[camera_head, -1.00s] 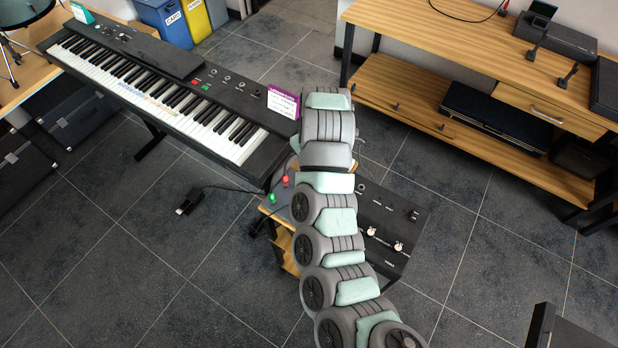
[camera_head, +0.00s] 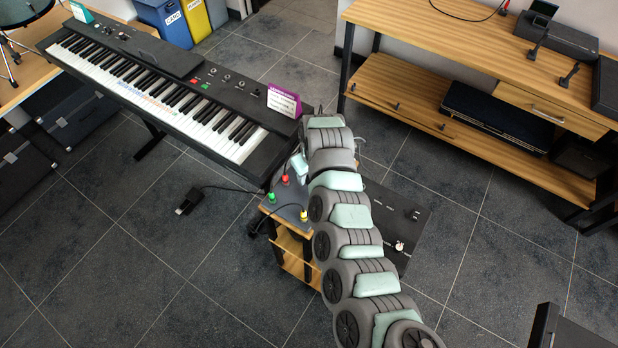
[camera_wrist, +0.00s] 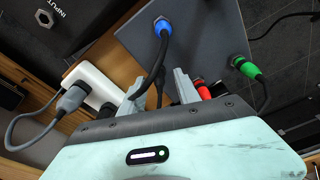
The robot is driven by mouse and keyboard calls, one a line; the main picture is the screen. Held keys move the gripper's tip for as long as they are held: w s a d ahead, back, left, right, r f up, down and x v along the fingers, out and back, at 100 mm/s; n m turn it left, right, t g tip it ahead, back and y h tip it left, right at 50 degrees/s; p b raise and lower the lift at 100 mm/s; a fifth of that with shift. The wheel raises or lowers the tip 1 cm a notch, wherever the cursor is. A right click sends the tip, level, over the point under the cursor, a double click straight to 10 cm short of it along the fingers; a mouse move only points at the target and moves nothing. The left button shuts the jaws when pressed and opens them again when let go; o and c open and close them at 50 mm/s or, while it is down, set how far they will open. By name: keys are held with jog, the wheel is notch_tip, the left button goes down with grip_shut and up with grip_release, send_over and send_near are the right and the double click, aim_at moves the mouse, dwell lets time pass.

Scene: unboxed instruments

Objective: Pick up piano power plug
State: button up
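A black plug or adapter (camera_head: 188,202) lies on the floor in the head view, with a cable running towards the piano (camera_head: 150,85); I cannot confirm that it is the piano power plug. In the wrist view, a white power strip (camera_wrist: 97,87) holds a grey plug (camera_wrist: 72,98) and a black plug (camera_wrist: 106,110). My gripper (camera_wrist: 160,85) has its two fingers apart, right of the strip. A black cable from a blue connector (camera_wrist: 162,27) passes by the left finger. Nothing is visibly gripped. In the head view my arm hides the gripper.
A small stand (camera_head: 298,265) carries a grey panel with green (camera_head: 270,197), red (camera_head: 286,180) and yellow (camera_head: 303,214) connectors. A black box (camera_head: 405,225) stands right of it. A wooden bench (camera_head: 400,95) is at the back right. The floor at the lower left is clear.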

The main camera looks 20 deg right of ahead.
jog(key=shift+c, duration=0.5)
grip_shut()
